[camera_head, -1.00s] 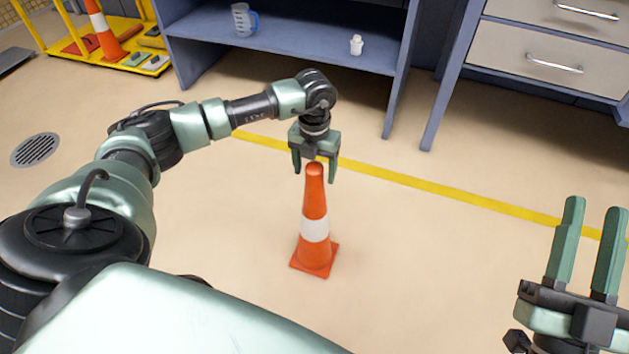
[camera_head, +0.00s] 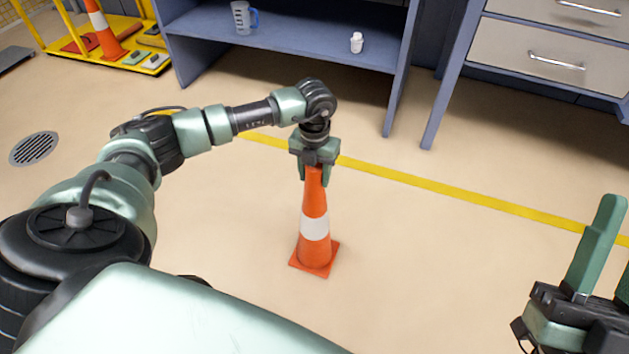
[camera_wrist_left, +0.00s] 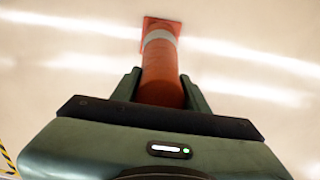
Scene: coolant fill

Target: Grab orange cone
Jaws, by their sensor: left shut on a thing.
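The orange cone (camera_head: 315,250) with a white band stands upright on the floor in the middle of the head view. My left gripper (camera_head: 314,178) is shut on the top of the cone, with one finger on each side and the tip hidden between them. In the left wrist view the cone (camera_wrist_left: 162,72) runs away from between the fingers to its square base on the floor. My right gripper (camera_head: 612,250) is at the lower right edge of the head view. One finger shows whole and the other is mostly cut off by the picture edge.
A yellow cart (camera_head: 157,66) at the upper left holds another orange cone (camera_head: 105,38). A blue shelf (camera_head: 290,42) holds a measuring jug (camera_head: 241,18) and a white bottle (camera_head: 356,42). Drawers (camera_head: 550,65) stand at the upper right. The floor around the cone is clear.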

